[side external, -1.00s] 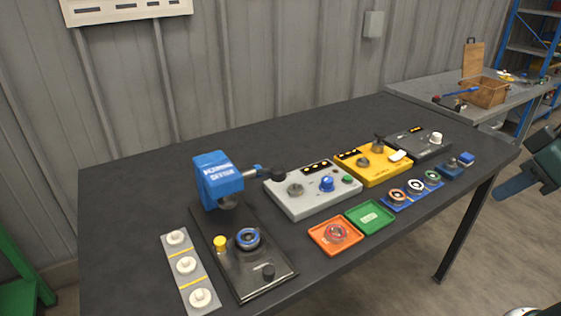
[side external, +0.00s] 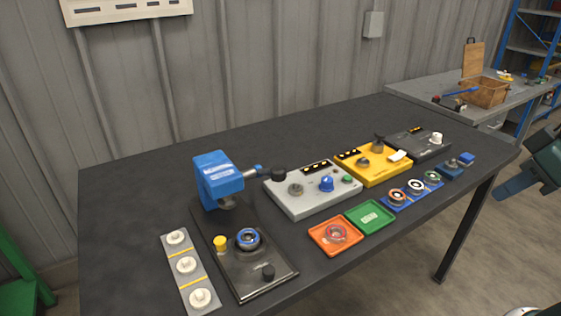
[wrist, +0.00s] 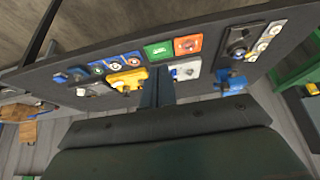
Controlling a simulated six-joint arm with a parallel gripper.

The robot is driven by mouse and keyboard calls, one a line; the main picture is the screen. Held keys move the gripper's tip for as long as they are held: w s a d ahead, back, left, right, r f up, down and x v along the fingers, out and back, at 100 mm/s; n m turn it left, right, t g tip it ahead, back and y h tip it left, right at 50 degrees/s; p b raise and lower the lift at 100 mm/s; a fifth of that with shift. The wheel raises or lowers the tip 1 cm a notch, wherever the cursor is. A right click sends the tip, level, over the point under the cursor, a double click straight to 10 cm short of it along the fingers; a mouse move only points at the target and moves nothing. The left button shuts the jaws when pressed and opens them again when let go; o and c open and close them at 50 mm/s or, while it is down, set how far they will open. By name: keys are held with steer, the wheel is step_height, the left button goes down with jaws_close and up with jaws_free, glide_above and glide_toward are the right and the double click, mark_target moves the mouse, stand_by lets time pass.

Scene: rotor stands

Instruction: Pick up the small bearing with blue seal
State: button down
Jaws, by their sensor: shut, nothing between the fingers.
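A small bearing with a blue ring (side external: 248,238) sits on the dark base of the blue press, at the front left of the table in the side view. A blue rack (side external: 386,205) holds bearings with orange, white and green centres. My gripper (wrist: 160,82) is shut and empty in the wrist view, well away from the bearing. Teal parts at the side view's right edge look like mine.
An orange tray (side external: 315,238) holds a red-ringed part, beside an empty-looking green tray (side external: 384,222). Grey (side external: 307,203), yellow (side external: 376,173) and dark (side external: 420,148) control boxes stand behind. A grey strip (side external: 182,250) with white knobs lies left. The table's back left is clear.

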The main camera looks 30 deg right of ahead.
steer(key=c, duration=0.6)
jaws_free()
steer(key=w+a+n+y, duration=0.1)
steer(key=w+a+n, duration=0.1)
steer(key=w+a, duration=0.45)
steer(key=w+a+n+y, duration=0.1)
steer(key=w+a+n, duration=0.15)
steer(key=w, duration=0.65)
steer(key=w+a+f, duration=0.2)
steer(key=w+a, duration=0.1)
steer(key=a, duration=0.2)
steer(key=w+a+f+n+y, duration=0.1)
steer(key=w+a+f, duration=0.2)
steer(key=a, duration=0.2)
steer(key=w+a+f+n, duration=0.1)
steer(key=w+a+f, duration=0.2)
steer(key=a, duration=0.2)
steer(key=shift+w+a+f+g, duration=0.2)
steer(key=shift+w+a+g, duration=0.05)
steer(key=shift+g, duration=0.05)
steer(key=shift+x, duration=4.3)
